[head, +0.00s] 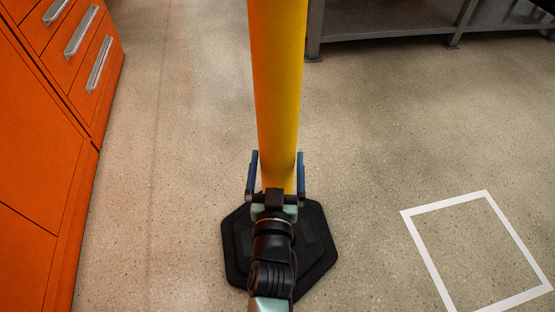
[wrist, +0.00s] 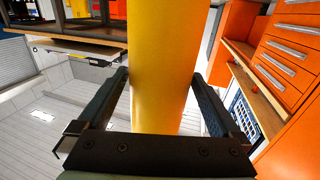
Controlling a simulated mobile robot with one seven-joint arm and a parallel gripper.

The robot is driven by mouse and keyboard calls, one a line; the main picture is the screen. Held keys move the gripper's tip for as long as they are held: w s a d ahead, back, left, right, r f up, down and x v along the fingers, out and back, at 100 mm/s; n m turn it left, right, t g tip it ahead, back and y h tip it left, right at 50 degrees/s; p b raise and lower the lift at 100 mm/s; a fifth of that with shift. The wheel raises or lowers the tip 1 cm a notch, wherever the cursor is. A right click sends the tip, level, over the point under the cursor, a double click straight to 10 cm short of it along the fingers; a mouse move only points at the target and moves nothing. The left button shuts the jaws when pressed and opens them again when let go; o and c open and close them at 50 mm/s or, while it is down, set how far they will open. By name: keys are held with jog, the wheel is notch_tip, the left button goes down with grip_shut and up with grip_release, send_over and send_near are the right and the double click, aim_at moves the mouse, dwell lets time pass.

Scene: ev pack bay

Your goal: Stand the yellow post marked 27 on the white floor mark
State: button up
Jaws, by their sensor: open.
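The yellow post (head: 277,90) stands upright on a black hexagonal base (head: 318,245) on the floor. No number shows on the part of it in view, and its top is out of frame. My gripper (head: 276,160) is open low on the post, with one blue finger on each side. The white floor mark (head: 437,205) is a square outline on the floor at the lower right, empty, apart from the base.
Orange drawer cabinets (head: 45,150) line the left side. A grey metal bench or shelf (head: 390,30) stands at the back right. The floor (head: 370,150) between the post and the white mark is clear.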

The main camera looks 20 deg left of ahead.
jog(key=shift+x, duration=0.85)
grip_shut()
jog(key=shift+r, duration=0.45)
